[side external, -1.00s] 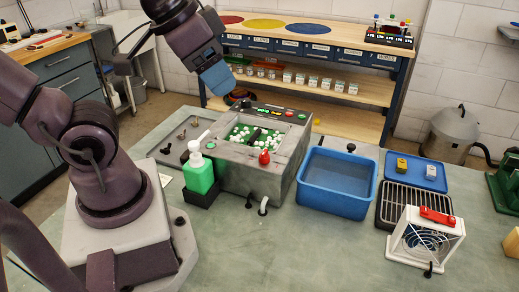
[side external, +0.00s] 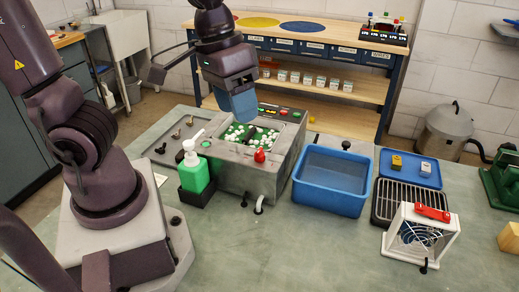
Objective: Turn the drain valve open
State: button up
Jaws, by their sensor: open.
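The grey machine (side external: 232,171) stands on the bench, with an open top bed of white and green pieces (side external: 238,133). A red knob (side external: 259,155), which looks like the drain valve handle, sits at its front upper edge. A short white spout (side external: 258,207) comes out low on the front below it. How far the knob is turned cannot be told. My gripper (side external: 239,115) points down above the left back part of the bed, apart from the red knob. Its blue fingers are open, and nothing shows between them; the gap is hard to see from this side.
A green pump bottle (side external: 195,176) stands left of the machine, its spout close to it. A blue tub (side external: 331,181) is close on the right. Beyond are a black rack (side external: 398,203), a blue tray (side external: 409,168) and a white fan box (side external: 421,236).

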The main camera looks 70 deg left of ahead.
jog(key=w+a+f+n+g+y, duration=0.15)
jog(key=w+a+f+n, duration=0.3)
jog(key=n, duration=1.65)
send_over(260, 150)
jog(key=f, duration=0.1)
notch_tip(260, 150, down, 12)
jog(key=c, duration=0.9)
